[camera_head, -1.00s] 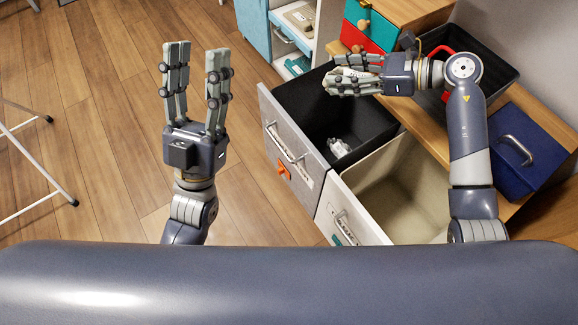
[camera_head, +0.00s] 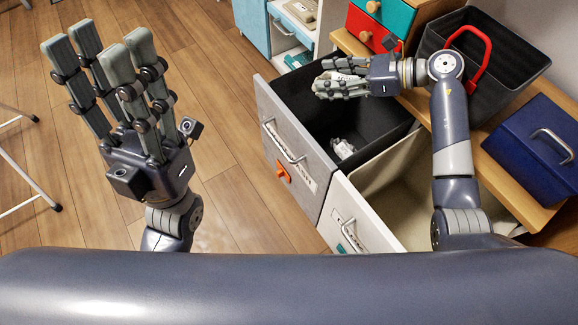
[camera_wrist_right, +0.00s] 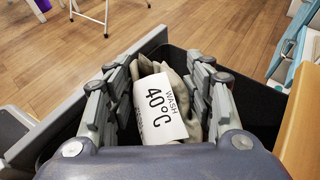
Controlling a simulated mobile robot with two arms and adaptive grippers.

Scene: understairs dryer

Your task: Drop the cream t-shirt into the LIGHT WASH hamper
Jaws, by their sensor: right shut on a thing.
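My right gripper (camera_head: 330,80) is shut on a bundled cream cloth, the t-shirt (camera_wrist_right: 147,68), above the dark-lined pull-out hamper (camera_head: 385,138). Only a little cloth shows between the fingers in the head view. A white tag (camera_wrist_right: 160,108) reading "WASH 40°C" lies over the cloth in the right wrist view. Nearer me is a cream-lined hamper (camera_head: 345,212) with a white front and teal clip. The dark-lined one has a grey front and orange clip. My left gripper (camera_head: 97,45) is open and empty over the floor at left.
A small whitish item (camera_head: 342,148) lies in the dark-lined hamper. A black bin with a red handle (camera_head: 484,60) and a blue box (camera_head: 535,145) stand on the wooden counter at right. A white rack (camera_head: 25,185) stands left; the floor between is clear.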

